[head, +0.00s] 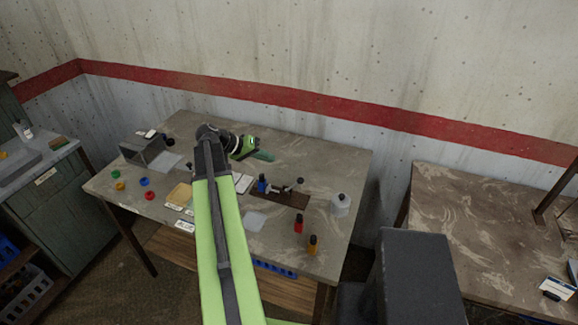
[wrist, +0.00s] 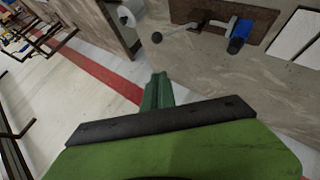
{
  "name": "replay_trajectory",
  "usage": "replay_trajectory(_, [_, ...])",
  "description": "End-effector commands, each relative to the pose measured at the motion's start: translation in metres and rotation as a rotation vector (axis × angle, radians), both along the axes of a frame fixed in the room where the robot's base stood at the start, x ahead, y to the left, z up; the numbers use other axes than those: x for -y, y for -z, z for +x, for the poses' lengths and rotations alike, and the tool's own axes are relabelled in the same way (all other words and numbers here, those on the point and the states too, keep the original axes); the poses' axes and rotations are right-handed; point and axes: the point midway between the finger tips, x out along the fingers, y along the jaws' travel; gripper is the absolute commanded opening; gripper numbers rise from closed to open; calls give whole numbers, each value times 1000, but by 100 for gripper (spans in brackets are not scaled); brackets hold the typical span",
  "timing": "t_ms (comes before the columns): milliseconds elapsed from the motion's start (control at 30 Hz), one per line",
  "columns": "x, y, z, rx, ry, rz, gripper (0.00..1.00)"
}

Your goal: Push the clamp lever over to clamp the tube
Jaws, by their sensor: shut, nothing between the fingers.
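The clamp stands on a brown board (head: 285,199) on the grey worktable. Its lever ends in a dark round knob (head: 300,181); in the wrist view the lever (wrist: 178,31) lies out to the left, its knob (wrist: 157,37) at the end. A blue upright piece (head: 262,184), seemingly the tube, stands at the board's left end; it also shows in the wrist view (wrist: 238,38). My gripper (head: 264,155) is shut and empty, behind the board in the head view. In the wrist view its green fingers (wrist: 158,90) are apart from the lever.
A red bottle (head: 298,224), an orange bottle (head: 312,245) and a white bottle (head: 340,205) stand to the right of the board. Coloured rings (head: 144,181) and a grey box (head: 142,149) are at the left. The table's back right is clear.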

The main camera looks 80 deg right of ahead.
Motion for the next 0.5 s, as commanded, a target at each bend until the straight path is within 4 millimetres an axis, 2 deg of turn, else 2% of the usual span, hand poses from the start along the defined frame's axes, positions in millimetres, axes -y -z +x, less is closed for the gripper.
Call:
replay_trajectory(167, [10,22,-14,0,1,1,0])
replay_trajectory(500, [43,69,-61,1,0,2,0])
